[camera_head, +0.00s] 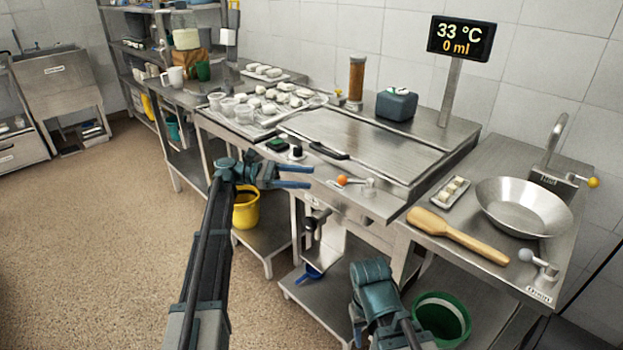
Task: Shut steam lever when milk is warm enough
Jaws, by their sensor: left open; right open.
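A display (460,38) on a post reads 33 °C and 0 ml. A lever with an orange ball (342,180) lies along the front edge of the steel counter; no readable label shows whether it is the steam lever. A tap lever with a yellow ball (593,182) and a grey-knobbed lever (526,255) above a "Drain" label are at the right. No milk can be made out. My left gripper (310,177) is open and empty, just left of the orange-ball lever. My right gripper (368,285) is low in front of the counter, its fingers not clearly visible.
A steel bowl (522,208) and wooden paddle (458,236) are on the right counter. A flat lid with a black handle (328,150) covers the middle. Trays of white pieces (272,104) stand behind left. Yellow (246,208) and green (441,318) buckets are below.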

